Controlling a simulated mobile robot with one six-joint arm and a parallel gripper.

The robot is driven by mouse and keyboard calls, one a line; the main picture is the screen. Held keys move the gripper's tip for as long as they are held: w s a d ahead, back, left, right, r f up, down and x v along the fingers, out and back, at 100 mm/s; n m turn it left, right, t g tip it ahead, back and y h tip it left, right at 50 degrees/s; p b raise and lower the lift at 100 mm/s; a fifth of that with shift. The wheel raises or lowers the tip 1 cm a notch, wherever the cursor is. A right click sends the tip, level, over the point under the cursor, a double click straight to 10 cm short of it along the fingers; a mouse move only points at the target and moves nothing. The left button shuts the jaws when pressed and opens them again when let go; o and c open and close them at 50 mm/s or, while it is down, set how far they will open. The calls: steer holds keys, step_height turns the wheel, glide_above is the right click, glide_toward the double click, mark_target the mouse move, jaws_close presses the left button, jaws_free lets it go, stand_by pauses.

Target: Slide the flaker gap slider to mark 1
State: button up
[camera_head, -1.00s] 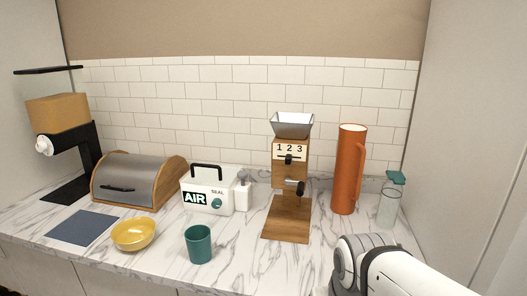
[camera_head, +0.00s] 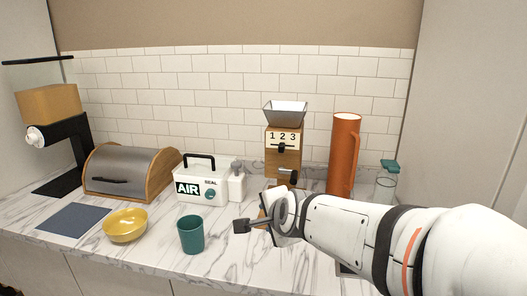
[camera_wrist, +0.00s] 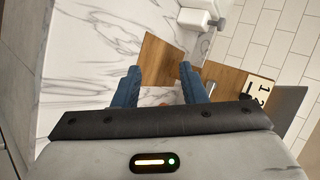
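The flaker (camera_head: 283,170) is a wooden mill with a metal hopper on top, standing on the counter. Its pale plate carries marks 1, 2 and 3, and the black gap slider (camera_head: 282,148) sits below mark 2. My gripper (camera_head: 252,222) is low in front of the flaker, and my arm hides much of the wooden base. In the wrist view, my gripper (camera_wrist: 160,90) has its two blue fingers spread, with nothing held. The flaker's wooden body (camera_wrist: 228,84) and plate (camera_wrist: 262,91) lie to the right of the fingers, apart from them.
An orange jug (camera_head: 344,155) and a glass jar (camera_head: 386,182) stand right of the flaker. A white AIR box (camera_head: 203,190) stands left of it. A teal cup (camera_head: 191,235) and a yellow bowl (camera_head: 125,226) are at the front left. A bread box (camera_head: 130,172) stands behind the bowl.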

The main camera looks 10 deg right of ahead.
mark_target(281, 147)
steer(key=w+d+r+m+t+h, duration=0.2)
steer(key=w+r+m, duration=0.1)
steer(key=w+m, duration=0.3)
steer(key=w+d+r+m+t+h, duration=0.2)
steer(key=w+r+m+h, duration=0.1)
steer(key=w+m, duration=0.4)
steer(key=w+d+r+m+t+h, duration=0.2)
steer(key=w+m, duration=0.4)
steer(key=m, duration=0.6)
steer(key=shift+w+r+t+h, duration=0.3)
steer(key=shift+r+t, duration=0.1)
steer(key=shift+c, duration=0.5)
jaws_close()
